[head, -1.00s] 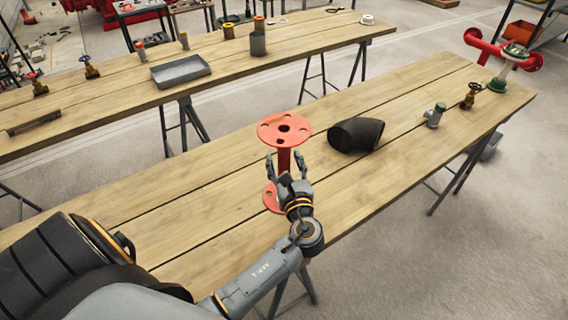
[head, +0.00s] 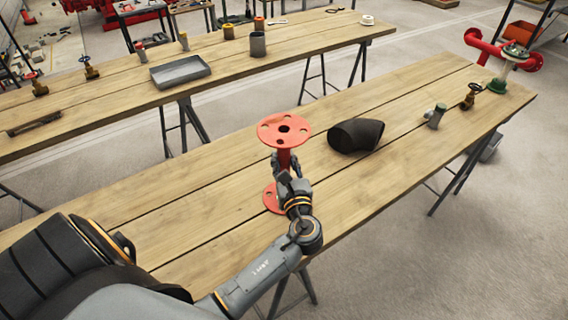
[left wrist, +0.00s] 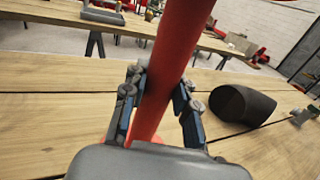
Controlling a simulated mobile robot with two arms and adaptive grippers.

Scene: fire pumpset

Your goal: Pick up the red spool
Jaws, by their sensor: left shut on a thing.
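The red spool (head: 284,131) stands upright on the near wooden table, with a round holed flange at the top and another at the bottom. My left gripper (head: 284,166) is shut on its narrow middle pipe, between the two flanges. In the left wrist view the red pipe of the spool (left wrist: 178,55) runs between the two fingers of my left gripper (left wrist: 158,95). The fingers and wrist hide part of the pipe and of the lower flange. My right gripper is not in view.
A black pipe elbow (head: 356,136) lies just right of the spool. A grey fitting (head: 436,116), a brass valve (head: 471,96) and a green-based part (head: 496,86) stand farther right. A second table behind holds a grey tray (head: 180,71). The near table's left part is clear.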

